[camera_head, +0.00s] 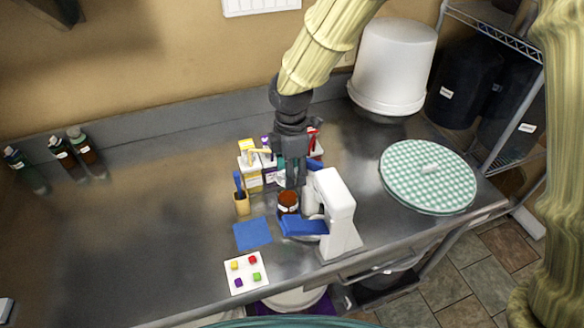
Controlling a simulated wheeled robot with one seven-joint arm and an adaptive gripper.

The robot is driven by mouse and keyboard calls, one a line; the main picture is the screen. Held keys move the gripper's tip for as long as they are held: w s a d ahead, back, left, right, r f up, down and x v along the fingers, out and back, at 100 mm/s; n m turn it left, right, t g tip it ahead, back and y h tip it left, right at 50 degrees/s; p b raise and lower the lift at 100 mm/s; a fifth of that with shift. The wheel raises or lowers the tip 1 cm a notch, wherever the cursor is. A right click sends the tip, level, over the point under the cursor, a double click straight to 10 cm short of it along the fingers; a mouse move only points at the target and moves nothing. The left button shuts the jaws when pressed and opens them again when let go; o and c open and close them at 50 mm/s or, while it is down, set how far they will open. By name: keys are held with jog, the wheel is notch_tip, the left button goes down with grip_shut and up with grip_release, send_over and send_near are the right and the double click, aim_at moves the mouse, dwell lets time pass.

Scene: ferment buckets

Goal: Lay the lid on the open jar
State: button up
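A small jar (288,199) with a reddish-brown top and a pale label stands on the steel counter, just left of a white device. Whether its top is open or covered is too small to tell. My gripper (291,182) points down just above and behind the jar, close to it. The fingers are small and dark, and I cannot tell whether they are open or shut or hold anything. I cannot make out a separate lid.
The white device (340,212) with blue parts stands right of the jar. Small boxes (252,172) and a brush cup (241,204) stand left. A blue mat (252,233), white tile (246,272), checkered round cover (428,178) and white bucket (393,65) surround. The left counter (150,220) is mostly clear.

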jog(key=shift+w+f+b, duration=0.3)
jog(key=shift+w+f, duration=0.05)
jog(key=shift+f, duration=0.25)
jog(key=shift+w+f+b, duration=0.3)
jog(key=shift+f, duration=0.3)
jog(key=shift+f+b, duration=0.35)
jog(key=shift+s+f+b, duration=0.2)
jog(key=shift+s+b, duration=0.15)
jog(key=shift+s, duration=0.05)
jog(key=shift+w+f, duration=0.1)
jog(key=shift+f, duration=0.65)
jog(key=shift+w, duration=0.1)
jog(key=shift+d+f+p, duration=0.1)
jog(key=shift+p, duration=0.4)
jog(key=shift+f+p, duration=0.3)
jog(key=shift+f, duration=0.2)
dwell(1.0)
